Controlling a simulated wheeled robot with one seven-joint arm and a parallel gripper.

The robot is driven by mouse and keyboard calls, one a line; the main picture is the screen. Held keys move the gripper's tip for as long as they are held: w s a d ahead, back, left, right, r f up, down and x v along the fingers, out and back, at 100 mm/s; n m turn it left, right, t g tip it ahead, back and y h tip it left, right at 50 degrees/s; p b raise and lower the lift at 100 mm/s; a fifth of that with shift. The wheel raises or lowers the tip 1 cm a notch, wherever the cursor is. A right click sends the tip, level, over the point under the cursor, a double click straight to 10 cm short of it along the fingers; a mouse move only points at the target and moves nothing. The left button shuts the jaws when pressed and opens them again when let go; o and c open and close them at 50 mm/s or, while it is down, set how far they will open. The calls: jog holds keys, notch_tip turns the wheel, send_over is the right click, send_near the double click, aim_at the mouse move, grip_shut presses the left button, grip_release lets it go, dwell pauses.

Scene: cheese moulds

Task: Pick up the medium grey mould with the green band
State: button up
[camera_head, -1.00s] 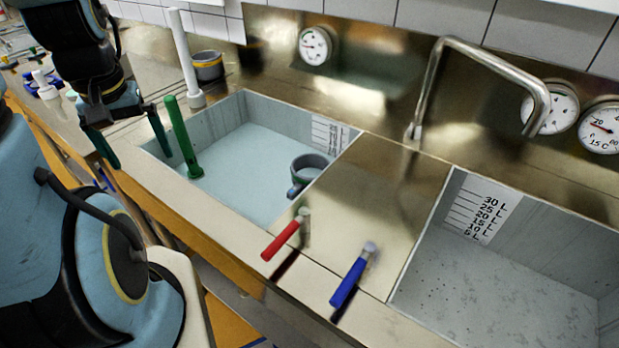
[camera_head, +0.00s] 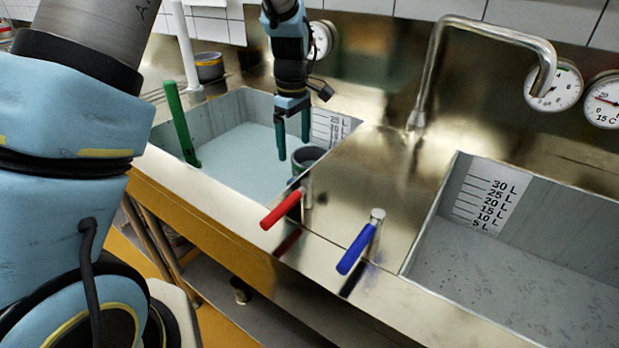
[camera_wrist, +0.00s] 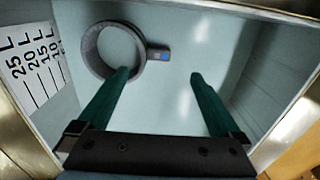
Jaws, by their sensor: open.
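A round grey mould (camera_head: 308,153) stands in the left basin near its right wall. My gripper (camera_head: 294,150) is open and empty, with green fingers pointing down over the basin beside the mould. In the wrist view the gripper (camera_wrist: 160,75) has its left fingertip overlapping the ring's edge and its right fingertip clear of it; contact cannot be told. Another grey mould (camera_head: 209,68) with a yellowish band stands on the back counter.
A green upright rod (camera_head: 180,122) stands at the left basin's left side, and a white post (camera_head: 184,45) behind. A red lever (camera_head: 281,209), a blue lever (camera_head: 357,248) and a tap (camera_head: 430,75) are right of the basin. The right basin (camera_head: 520,270) looks empty.

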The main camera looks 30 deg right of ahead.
send_over(296, 171)
jog(key=s+a, duration=0.1)
jog(key=s, duration=0.2)
jog(key=f, duration=0.2)
jog(key=f+p, duration=0.1)
jog(key=f, duration=0.2)
jog(key=shift+w+a, duration=0.1)
jog(key=shift+a, duration=0.1)
jog(key=shift+w+d+f+p, duration=0.15)
jog(key=shift+f+p, duration=0.3)
jog(key=shift+f, duration=0.8)
jog(key=shift+w+f+p, duration=0.15)
jog(key=shift+f+p, duration=0.25)
jog(key=shift+f, duration=0.8)
jog(key=c, duration=1.4)
jog(key=shift+c, duration=0.9)
jog(key=shift+r, duration=0.15)
